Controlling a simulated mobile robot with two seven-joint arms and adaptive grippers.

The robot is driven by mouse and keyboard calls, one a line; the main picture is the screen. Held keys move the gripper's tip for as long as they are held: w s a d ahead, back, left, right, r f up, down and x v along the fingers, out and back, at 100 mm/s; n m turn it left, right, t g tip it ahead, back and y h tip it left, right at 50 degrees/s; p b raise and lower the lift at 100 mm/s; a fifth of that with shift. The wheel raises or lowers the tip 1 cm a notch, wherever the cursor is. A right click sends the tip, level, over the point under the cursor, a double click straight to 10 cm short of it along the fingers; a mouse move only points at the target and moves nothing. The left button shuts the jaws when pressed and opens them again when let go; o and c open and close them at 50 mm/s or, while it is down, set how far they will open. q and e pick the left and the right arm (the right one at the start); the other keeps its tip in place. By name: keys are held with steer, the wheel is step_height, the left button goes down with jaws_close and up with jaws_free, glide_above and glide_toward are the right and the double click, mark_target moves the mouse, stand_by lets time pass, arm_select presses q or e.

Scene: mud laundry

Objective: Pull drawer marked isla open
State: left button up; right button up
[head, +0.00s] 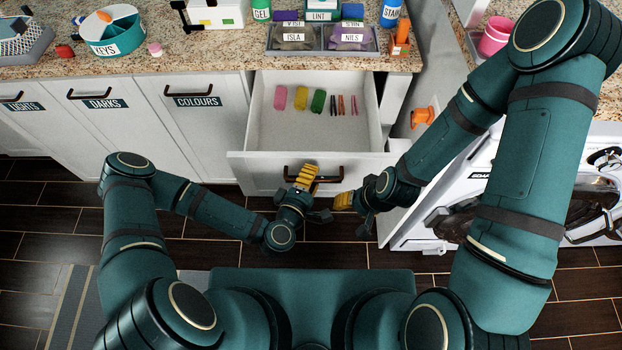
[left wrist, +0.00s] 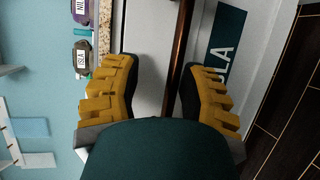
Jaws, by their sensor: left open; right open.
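The drawer marked isla (head: 247,172) stands pulled out from the cabinet, its inside in view. Its label (left wrist: 228,48) shows on the front in the left wrist view. The dark bar handle (head: 337,178) is on the drawer front; it also shows in the left wrist view (left wrist: 180,40). My left gripper (head: 304,176) is open at the handle. In the left wrist view its yellow fingers (left wrist: 158,85) stand either side of the bar, which lies nearer the right finger. My right gripper (head: 345,200) is open, just right of and below the handle, apart from it.
Pink, yellow and green rolled items (head: 300,98) and several small pegs (head: 340,105) lie in the drawer. Counter trays (head: 322,52) carry ISLA and NILS labels. A washing machine (head: 480,185) stands right. Closed fronts (head: 125,125) are left. Floor below is clear.

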arm_select(q)
step_height(320, 180, up, 9)
steer(key=shift+f, duration=0.1)
stand_by(0.7)
steer(key=s+f+m+g+h, duration=0.1)
steer(key=s+f+m+g, duration=0.4)
steer(key=f+m+g, duration=0.4)
steer(key=s+a+m+g+y, duration=0.2)
steer(key=a+m+g+y, duration=0.1)
steer(key=a, duration=0.6)
steer(key=shift+s+a+f+m+g, duration=0.25)
steer(key=shift+s+a+m+g, duration=0.05)
steer(key=shift+s+a+g, duration=0.1)
